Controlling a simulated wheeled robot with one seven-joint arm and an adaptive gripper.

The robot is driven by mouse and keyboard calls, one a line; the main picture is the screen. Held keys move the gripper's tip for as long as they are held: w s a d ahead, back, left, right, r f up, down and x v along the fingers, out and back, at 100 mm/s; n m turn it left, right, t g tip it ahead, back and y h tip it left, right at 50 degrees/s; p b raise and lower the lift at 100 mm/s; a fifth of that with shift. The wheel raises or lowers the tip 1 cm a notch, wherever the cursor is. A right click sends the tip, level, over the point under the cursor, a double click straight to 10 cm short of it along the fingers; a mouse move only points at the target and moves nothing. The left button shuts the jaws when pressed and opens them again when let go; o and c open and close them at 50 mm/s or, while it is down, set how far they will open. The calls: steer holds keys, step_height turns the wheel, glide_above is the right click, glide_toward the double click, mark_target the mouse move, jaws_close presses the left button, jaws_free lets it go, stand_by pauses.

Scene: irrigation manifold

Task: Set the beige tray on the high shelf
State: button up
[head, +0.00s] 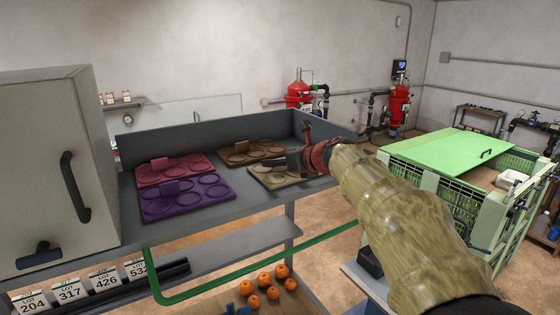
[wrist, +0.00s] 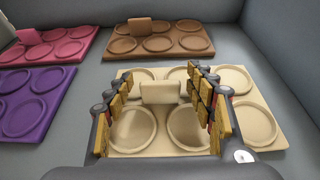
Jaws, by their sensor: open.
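The beige tray (head: 268,182) lies flat on a grey walled shelf (head: 245,199), at the right of the other trays. In the wrist view the beige tray (wrist: 257,122) shows round wells and an upright tab (wrist: 161,93). My gripper (head: 285,162) is above the tray. In the wrist view my gripper (wrist: 160,88) is open, with one finger on each side of the tab and a gap to each. I cannot tell how far its fingertips are above the tray. My gripper and arm partly hide the tray's right side in the head view.
Brown (head: 243,150), pink (head: 168,168) and purple (head: 187,199) trays share the grey shelf. A grey cabinet (head: 45,150) stands at left. A green rail (head: 240,275) runs in front. A lower shelf (head: 225,250) and oranges (head: 272,292) are below. A green crate (head: 450,150) stands right.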

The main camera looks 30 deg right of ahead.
steer(key=shift+s+r, duration=0.1)
steer(key=shift+r, duration=0.1)
steer(key=b+v, duration=0.2)
steer(key=v, duration=0.9)
steer(key=shift+s, duration=0.35)
steer(key=shift+r, duration=0.15)
